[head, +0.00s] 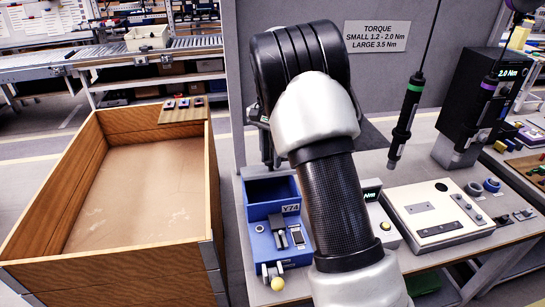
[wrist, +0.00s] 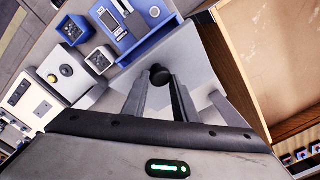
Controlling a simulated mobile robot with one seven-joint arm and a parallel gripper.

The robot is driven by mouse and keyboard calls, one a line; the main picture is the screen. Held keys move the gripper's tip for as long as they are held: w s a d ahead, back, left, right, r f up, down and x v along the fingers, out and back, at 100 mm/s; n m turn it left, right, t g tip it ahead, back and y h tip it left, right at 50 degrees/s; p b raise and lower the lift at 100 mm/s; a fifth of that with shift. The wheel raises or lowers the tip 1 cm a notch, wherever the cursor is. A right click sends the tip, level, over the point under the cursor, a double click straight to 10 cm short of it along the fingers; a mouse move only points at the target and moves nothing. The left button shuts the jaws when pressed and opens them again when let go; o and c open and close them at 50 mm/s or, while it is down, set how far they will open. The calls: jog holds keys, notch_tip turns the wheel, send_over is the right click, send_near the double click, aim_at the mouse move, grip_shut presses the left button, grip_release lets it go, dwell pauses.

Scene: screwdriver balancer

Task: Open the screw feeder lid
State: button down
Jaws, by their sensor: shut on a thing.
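The blue screw feeder (head: 260,240) stands on the bench at the left of my arm, with a deep blue compartment (head: 268,190) open at its back. In the wrist view the feeder (wrist: 128,42) is at the top. My gripper (wrist: 160,84) is shut on a small black round knob (wrist: 160,72), in front of a light grey surface. I cannot tell whether that surface is the lid.
A large wooden crate (head: 205,160) stands close at the left. A grey panel with a torque sign (head: 377,36) rises behind. Right of my arm are a white fixture (head: 435,213), a hanging green-ringed screwdriver (head: 405,120) and a black torque display unit (head: 480,100).

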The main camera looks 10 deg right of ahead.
jog(key=w+r+p, duration=0.1)
jog(key=w+p, duration=0.5)
jog(key=w, duration=0.6)
jog(key=shift+a+r+p, duration=0.3)
jog(key=shift+a, duration=0.15)
jog(key=c, duration=1.9)
grip_release()
jog(key=o, duration=0.5)
jog(key=shift+a+f, duration=0.1)
jog(key=shift+a, duration=0.05)
jog(key=shift+w, duration=0.1)
jog(key=shift+d, duration=0.2)
